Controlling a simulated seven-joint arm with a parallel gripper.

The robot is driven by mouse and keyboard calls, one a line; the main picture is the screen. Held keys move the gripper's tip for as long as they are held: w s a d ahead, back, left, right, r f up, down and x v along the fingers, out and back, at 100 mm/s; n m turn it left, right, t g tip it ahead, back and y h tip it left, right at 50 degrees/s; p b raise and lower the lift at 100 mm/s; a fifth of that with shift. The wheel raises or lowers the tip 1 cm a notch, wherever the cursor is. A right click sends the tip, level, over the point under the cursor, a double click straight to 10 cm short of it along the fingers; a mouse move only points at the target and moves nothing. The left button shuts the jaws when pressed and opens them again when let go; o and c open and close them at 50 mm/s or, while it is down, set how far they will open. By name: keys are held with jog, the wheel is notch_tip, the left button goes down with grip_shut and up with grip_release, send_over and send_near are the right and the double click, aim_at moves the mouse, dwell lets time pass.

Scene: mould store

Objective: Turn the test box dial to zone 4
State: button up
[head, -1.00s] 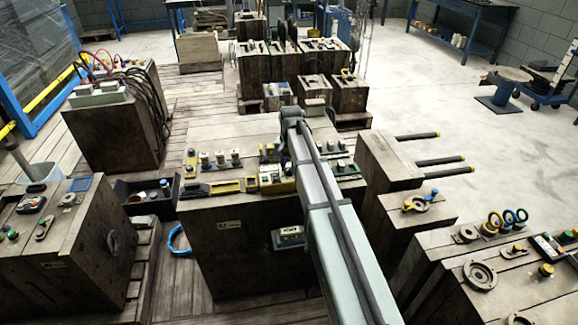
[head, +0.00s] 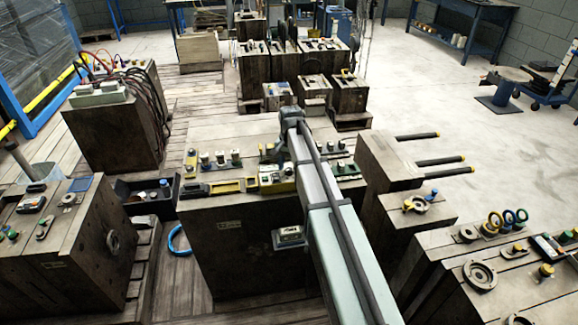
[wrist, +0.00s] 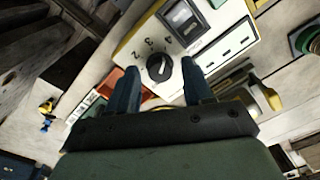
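The test box (wrist: 215,28) is cream with yellow edges, a small window and a strip of slots, and it fills the top of the wrist view. Its black round dial (wrist: 159,68) has printed numbers around it, with 2, 3 and 4 legible. I cannot clearly read where the dial points. My gripper (wrist: 160,64) is open, one dark finger on each side of the dial, with visible gaps to it. In the head view the test box (head: 277,184) lies on the central wooden-looking block, and my arm partly covers it.
A red-orange part (wrist: 122,83) lies beside the left finger. A yellow-ended part (wrist: 262,98) lies right of the right finger.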

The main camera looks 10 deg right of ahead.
aim_at(290, 169)
jog(key=shift+o, duration=0.2)
jog(key=shift+r, duration=0.1)
notch_tip(290, 169, up, 14)
jog(key=shift+d+f, duration=0.15)
jog(key=shift+f, duration=0.05)
dwell(0.4)
jog(key=shift+s, duration=0.1)
